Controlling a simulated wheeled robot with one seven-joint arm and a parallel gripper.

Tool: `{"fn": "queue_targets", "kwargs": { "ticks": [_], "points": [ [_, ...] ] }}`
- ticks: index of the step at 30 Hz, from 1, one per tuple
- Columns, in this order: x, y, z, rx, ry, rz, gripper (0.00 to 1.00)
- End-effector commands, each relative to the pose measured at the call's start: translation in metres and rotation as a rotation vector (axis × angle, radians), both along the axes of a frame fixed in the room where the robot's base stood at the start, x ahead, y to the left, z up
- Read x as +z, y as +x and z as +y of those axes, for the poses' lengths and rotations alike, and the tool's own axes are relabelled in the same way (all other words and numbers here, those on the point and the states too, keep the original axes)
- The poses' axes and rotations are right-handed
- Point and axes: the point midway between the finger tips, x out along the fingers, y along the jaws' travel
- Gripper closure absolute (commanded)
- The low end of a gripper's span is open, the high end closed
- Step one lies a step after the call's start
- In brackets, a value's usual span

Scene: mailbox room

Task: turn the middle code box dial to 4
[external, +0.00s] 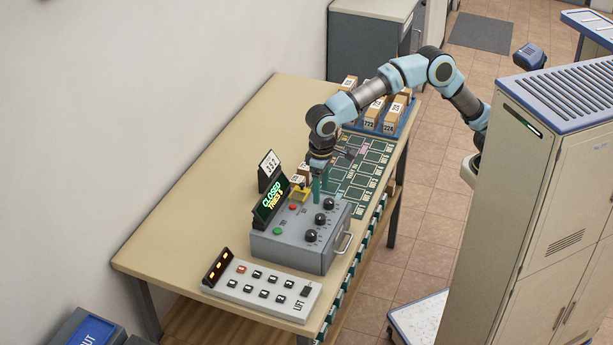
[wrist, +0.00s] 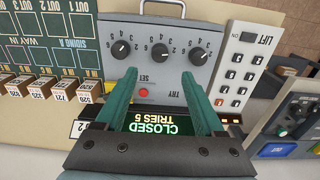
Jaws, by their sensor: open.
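The grey code box (external: 292,252) stands on the table with three black dials on its sloped top; it fills the upper middle of the wrist view, upside down. The middle dial (external: 320,219) also shows in the wrist view (wrist: 160,50), with digits around it; its exact setting is too small to read. My gripper (external: 320,188) is open and empty, above the box's back side. In the wrist view its green fingers (wrist: 159,75) are apart, on either side of the red SET button (wrist: 144,93), short of the middle dial.
The display (wrist: 158,122) reads CLOSED, TRIES 5. A number card (external: 268,165) stands behind the box. The lift panel (external: 262,290) lies beside it, and parcels (external: 374,113) sit in a blue tray farther off. The table's wall side is bare.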

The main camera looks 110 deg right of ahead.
Motion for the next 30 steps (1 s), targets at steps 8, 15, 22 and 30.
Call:
{"fn": "queue_targets", "kwargs": {
  "ticks": [8,15,22,30],
  "points": [
    [-0.05,-0.002,0.0,0.002,0.001,0.005,0.3],
    [-0.083,-0.001,0.0,0.002,0.001,0.004,0.3],
    [-0.093,-0.001,0.0,0.003,0.0,0.0,0.3],
    [-0.093,-0.001,0.0,0.002,0.0,0.0,0.39]
  ]
}}
